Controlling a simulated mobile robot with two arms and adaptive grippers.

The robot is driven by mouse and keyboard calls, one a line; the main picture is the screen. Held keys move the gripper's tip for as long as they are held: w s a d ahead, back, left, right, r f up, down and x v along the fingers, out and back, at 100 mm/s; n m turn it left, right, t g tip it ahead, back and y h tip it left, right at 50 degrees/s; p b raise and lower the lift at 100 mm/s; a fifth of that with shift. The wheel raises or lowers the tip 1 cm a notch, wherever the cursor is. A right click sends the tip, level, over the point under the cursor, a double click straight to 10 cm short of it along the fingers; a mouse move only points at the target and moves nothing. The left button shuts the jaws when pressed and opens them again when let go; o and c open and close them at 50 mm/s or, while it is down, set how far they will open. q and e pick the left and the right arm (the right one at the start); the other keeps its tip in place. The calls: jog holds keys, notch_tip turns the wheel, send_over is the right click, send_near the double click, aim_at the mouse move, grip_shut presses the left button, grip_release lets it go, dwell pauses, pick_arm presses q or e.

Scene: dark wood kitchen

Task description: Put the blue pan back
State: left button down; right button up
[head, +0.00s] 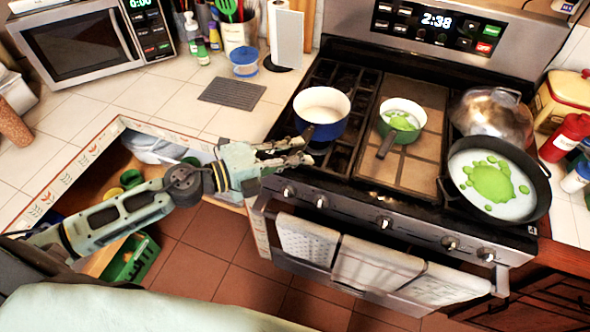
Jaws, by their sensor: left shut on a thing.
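The blue pan (334,129), with a pale inside, sits on the left burners of the stove (360,82). Its short dark handle points down and left toward the front edge. My left gripper (300,150) reaches in from the left over the stove's front left corner. Its fingers are shut on the pan's handle; the exact contact is small and partly hidden. The pan looks upright and at grate level. My right gripper is not in view.
A green pan (406,134) stands on the middle griddle. A large black skillet (543,190) with green and white contents and a shiny metal pot (492,115) are on the right. Towels (375,268) hang from the oven handle. An open corner cabinet (110,165) lies below my left arm.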

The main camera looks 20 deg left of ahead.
pick_arm(q)
jog(key=shift+a, duration=0.15)
jog(key=shift+f, duration=1.95)
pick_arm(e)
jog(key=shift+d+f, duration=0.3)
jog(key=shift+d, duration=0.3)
pick_arm(q)
jog(key=shift+b, duration=0.3)
jog(key=shift+f, duration=0.3)
jog(key=c, duration=1.8)
grip_release()
jog(key=shift+s, duration=0.1)
jog(key=shift+o, duration=0.3)
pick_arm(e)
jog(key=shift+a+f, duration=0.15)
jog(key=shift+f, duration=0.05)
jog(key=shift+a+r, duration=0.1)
